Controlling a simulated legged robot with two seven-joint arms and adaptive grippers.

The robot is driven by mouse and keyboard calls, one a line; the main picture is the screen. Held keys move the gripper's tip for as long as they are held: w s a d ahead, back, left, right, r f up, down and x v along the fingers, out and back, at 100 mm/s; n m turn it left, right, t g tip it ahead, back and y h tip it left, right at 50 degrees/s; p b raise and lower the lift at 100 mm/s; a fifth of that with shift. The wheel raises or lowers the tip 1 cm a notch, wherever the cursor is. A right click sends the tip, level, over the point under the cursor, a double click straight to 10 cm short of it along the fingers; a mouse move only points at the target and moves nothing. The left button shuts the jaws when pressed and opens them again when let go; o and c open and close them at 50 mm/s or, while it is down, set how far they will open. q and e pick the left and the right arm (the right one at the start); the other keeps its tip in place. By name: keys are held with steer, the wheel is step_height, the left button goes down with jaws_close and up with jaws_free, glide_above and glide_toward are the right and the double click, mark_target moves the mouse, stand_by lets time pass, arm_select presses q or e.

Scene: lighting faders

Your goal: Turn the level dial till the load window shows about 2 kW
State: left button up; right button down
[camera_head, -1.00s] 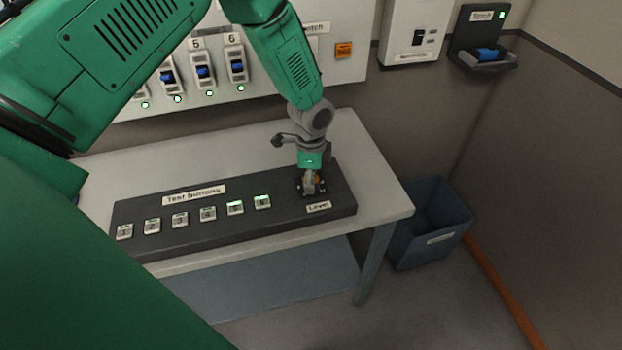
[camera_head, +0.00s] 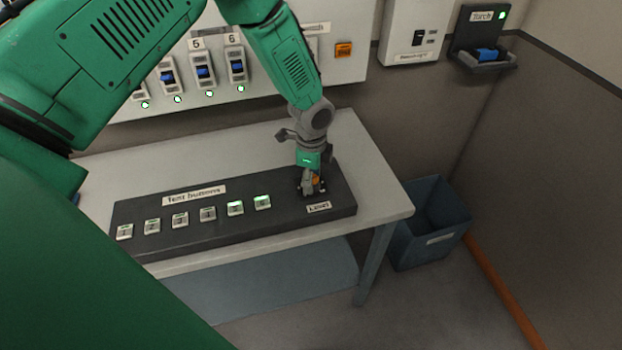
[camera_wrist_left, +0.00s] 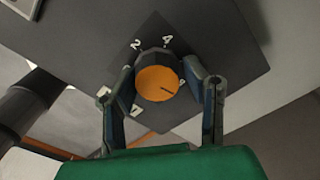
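The level dial (camera_wrist_left: 158,84) has an orange top with a dark pointer mark and a black rim. In the left wrist view its mark points to the lower right, and a 2 and a 4 are printed above it. My left gripper (camera_head: 311,190) is at the dial on the right end of the dark panel (camera_head: 334,187), above the "Level" label. No load window reading can be made out. My right gripper is out of view.
Several test buttons (camera_head: 180,220) line the panel to the left, the two rightmost lit green. The panel lies on a grey table (camera_head: 376,195). Fader switches (camera_head: 204,72) are on the wall box behind. A blue bin (camera_head: 412,243) stands right of the table.

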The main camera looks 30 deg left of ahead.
arm_select(q)
steer(key=shift+o, duration=0.7)
steer(key=shift+w, duration=0.15)
steer(key=shift+r, duration=0.2)
step_height(320, 180, up, 11)
steer(key=shift+r, duration=0.2)
